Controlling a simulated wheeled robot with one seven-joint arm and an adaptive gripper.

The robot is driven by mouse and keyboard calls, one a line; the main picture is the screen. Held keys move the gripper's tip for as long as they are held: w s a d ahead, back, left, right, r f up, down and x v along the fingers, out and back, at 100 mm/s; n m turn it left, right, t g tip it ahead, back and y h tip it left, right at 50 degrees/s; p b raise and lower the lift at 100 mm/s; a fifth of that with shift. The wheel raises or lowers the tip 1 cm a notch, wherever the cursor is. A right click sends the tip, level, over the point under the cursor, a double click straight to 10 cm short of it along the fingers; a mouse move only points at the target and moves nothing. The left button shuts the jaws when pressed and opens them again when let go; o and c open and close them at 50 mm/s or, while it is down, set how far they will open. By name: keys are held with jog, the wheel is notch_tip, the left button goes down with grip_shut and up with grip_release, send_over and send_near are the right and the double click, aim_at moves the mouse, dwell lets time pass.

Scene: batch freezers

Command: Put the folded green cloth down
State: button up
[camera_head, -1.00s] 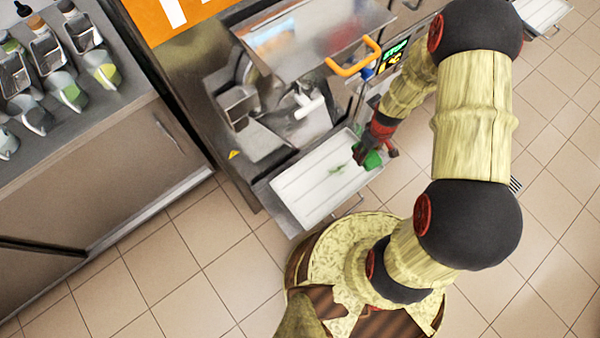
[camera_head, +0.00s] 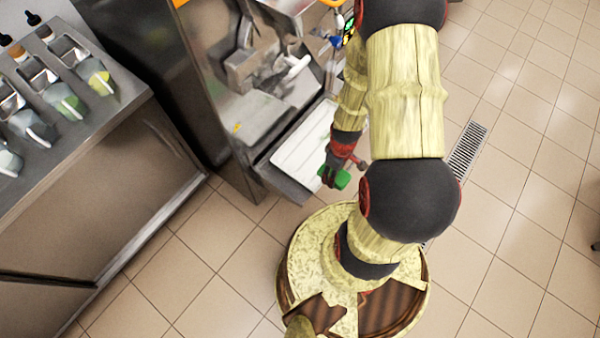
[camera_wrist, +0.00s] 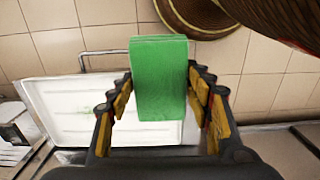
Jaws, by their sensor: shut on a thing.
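The folded green cloth (camera_wrist: 158,80) is a thick green block between the fingers of my gripper (camera_wrist: 158,95) in the wrist view. The gripper is shut on it. In the head view, the cloth (camera_head: 342,180) shows as a small green patch at my gripper (camera_head: 333,172), by the front right edge of the white tray (camera_head: 297,155). In the wrist view, the white tray (camera_wrist: 60,105) lies behind and below the cloth. I cannot tell how high the cloth is above it.
The freezer machine (camera_head: 225,100) stands behind the tray. A steel counter (camera_head: 110,120) with several scoops and bottles is at the left. A floor drain (camera_head: 467,150) lies at the right. The tiled floor around is mostly clear.

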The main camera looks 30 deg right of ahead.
jog(key=w+a+f+b, duration=0.2)
jog(key=w+f, duration=0.2)
jog(key=w, duration=0.3)
jog(key=b, duration=0.2)
send_over(306, 170)
notch_tip(306, 170, down, 5)
jog(key=shift+s+d+r, duration=0.1)
jog(key=shift+s+d, duration=0.05)
jog(key=shift+w+f+b, duration=0.15)
jog(key=shift+f+b, duration=0.4)
jog(key=shift+f, duration=0.4)
jog(key=shift+w+f+b, duration=0.15)
jog(key=shift+f+b, duration=0.4)
jog(key=shift+f, duration=0.35)
jog(key=shift+f, duration=0.2)
jog(key=o, duration=1.3)
jog(key=shift+r, duration=0.15)
notch_tip(306, 170, up, 12)
jog(key=p, duration=0.4)
